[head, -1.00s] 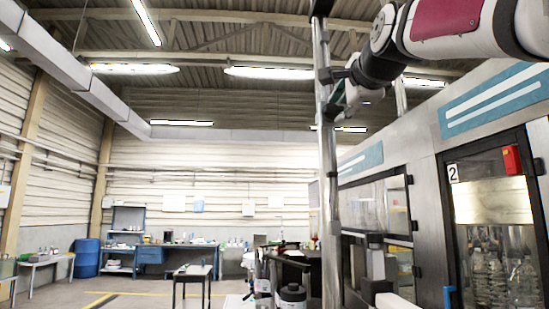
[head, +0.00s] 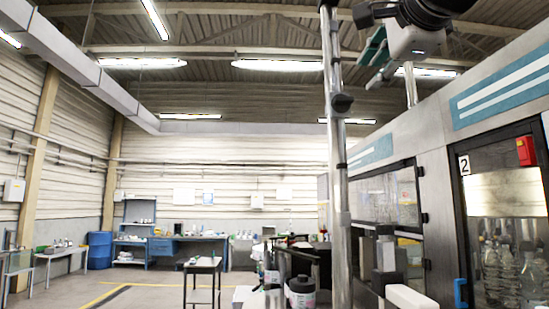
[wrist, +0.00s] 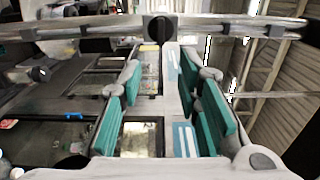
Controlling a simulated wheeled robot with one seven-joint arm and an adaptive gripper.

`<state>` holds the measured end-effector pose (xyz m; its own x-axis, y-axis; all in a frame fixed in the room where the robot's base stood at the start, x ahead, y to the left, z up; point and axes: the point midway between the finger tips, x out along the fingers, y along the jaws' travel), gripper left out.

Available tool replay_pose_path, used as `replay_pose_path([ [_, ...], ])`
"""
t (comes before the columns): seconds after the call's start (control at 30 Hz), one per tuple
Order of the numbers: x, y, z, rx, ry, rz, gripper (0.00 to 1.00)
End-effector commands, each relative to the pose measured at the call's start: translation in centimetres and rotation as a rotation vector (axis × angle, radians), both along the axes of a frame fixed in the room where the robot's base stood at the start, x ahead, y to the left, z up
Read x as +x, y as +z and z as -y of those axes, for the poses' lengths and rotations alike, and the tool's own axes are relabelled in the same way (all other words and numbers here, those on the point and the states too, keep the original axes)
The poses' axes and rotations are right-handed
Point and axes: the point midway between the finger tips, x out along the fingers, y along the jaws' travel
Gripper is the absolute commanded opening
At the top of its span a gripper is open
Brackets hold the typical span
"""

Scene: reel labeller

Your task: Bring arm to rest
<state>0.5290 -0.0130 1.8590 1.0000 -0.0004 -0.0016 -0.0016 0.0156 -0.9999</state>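My gripper (head: 375,62) shows at the top right of the head view, raised high beside the metal pole and in front of the labelling machine (head: 398,150). Its teal finger pads also show in the wrist view (wrist: 160,115), standing well apart on the left and right. Nothing is between them; the machine front shows through the gap. The upper part of my arm is cut off by the top edge of the head view.
A vertical metal pole (head: 338,190) stands close to my gripper. A machine door (head: 505,225) marked 2 has bottles behind it. A small table (head: 203,265) and blue workbenches (head: 188,248) stand farther back. The floor at left is open.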

Motion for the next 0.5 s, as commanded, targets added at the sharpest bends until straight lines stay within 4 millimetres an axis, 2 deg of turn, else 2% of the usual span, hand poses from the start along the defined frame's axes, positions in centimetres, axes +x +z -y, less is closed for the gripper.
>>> replay_pose_path([
  [0.5, 0.12, -0.45, -0.02, -0.01, 0.0, -0.009, 0.31],
])
